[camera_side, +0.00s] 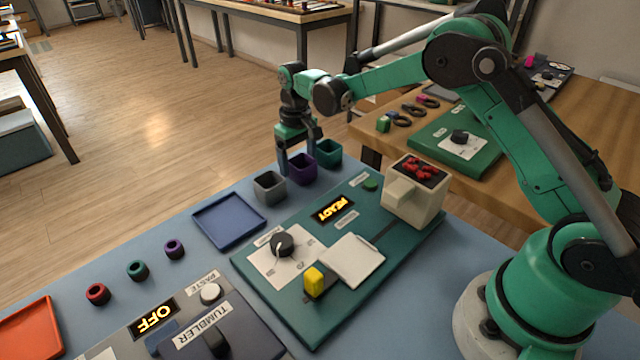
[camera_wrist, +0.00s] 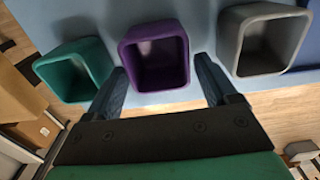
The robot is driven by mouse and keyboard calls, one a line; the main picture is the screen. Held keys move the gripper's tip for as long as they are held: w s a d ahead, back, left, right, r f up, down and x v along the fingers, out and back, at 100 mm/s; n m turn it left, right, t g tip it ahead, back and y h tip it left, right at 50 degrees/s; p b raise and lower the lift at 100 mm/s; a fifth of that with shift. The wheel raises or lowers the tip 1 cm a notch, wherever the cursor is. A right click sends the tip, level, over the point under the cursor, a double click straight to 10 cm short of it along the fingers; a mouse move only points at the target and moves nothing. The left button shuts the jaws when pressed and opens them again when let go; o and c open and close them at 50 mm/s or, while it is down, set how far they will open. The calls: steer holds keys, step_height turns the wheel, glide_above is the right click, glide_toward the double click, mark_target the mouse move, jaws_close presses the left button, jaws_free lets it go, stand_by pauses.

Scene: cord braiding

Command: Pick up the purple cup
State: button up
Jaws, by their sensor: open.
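The purple cup (camera_side: 301,168) is a square, open-topped cup in the middle of a row of cups at the far edge of the blue table. In the wrist view the purple cup (camera_wrist: 156,58) is at upper centre, its dark opening facing the camera. My gripper (camera_side: 296,160) is at the purple cup, and one finger hides part of it in the side view. In the wrist view my gripper (camera_wrist: 162,75) is open, with one finger on each side of the purple cup. I cannot tell whether the fingers touch it.
A teal cup (camera_side: 328,153) and a grey cup (camera_side: 269,187) stand close on either side. A blue tray (camera_side: 228,222) lies beyond the grey cup. A green panel (camera_side: 300,300) with a knob and a "READY" display (camera_side: 334,209) lies nearer the arm base.

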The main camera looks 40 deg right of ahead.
steer(key=shift+f, duration=0.55)
steer(key=c, duration=1)
